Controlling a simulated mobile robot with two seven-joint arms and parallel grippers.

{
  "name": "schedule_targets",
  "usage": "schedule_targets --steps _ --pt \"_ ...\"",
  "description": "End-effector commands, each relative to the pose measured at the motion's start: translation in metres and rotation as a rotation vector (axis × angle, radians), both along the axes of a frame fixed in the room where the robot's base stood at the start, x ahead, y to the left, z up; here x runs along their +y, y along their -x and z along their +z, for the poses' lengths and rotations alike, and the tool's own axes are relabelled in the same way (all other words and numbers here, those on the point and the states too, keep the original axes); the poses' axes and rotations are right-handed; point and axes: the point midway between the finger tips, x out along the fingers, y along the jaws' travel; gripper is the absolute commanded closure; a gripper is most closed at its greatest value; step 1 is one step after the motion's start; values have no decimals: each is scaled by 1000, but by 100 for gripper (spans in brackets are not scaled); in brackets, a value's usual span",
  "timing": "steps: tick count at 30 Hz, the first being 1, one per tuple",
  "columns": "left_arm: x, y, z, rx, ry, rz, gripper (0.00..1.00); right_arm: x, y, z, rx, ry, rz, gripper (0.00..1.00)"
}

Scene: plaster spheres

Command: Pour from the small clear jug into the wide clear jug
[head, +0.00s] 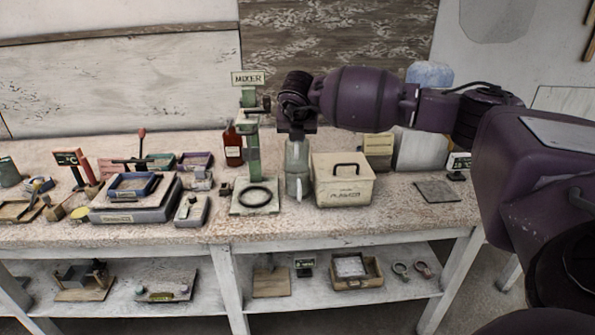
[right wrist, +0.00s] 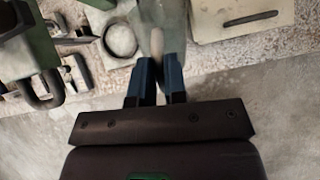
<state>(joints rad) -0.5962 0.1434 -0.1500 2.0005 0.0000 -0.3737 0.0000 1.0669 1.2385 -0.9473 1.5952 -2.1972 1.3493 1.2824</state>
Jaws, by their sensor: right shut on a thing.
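A clear, greenish jug (head: 297,165) is upright between the mixer and the lidded box in the head view. My right gripper (head: 297,133) comes down over it from above. In the right wrist view, the blue fingers of my right gripper (right wrist: 157,85) are shut on the jug's pale handle (right wrist: 157,42), with the jug's glass (right wrist: 172,22) just beyond. I cannot tell whether its base touches the bench. Only one clear jug can be made out, and I cannot tell whether it is the small or the wide one. My left gripper is not in view.
The green mixer (head: 250,150) with a black ring on its base stands close left of the jug. A cream lidded box (head: 343,188) stands close right. Trays and tools crowd the left. The bench front edge (head: 270,228) is near.

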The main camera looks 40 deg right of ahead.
Motion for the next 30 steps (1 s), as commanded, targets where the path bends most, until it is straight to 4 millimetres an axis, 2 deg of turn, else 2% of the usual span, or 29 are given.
schedule_targets --steps 30 --pt "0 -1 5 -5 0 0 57 -6 -7 9 71 -54 1 100"
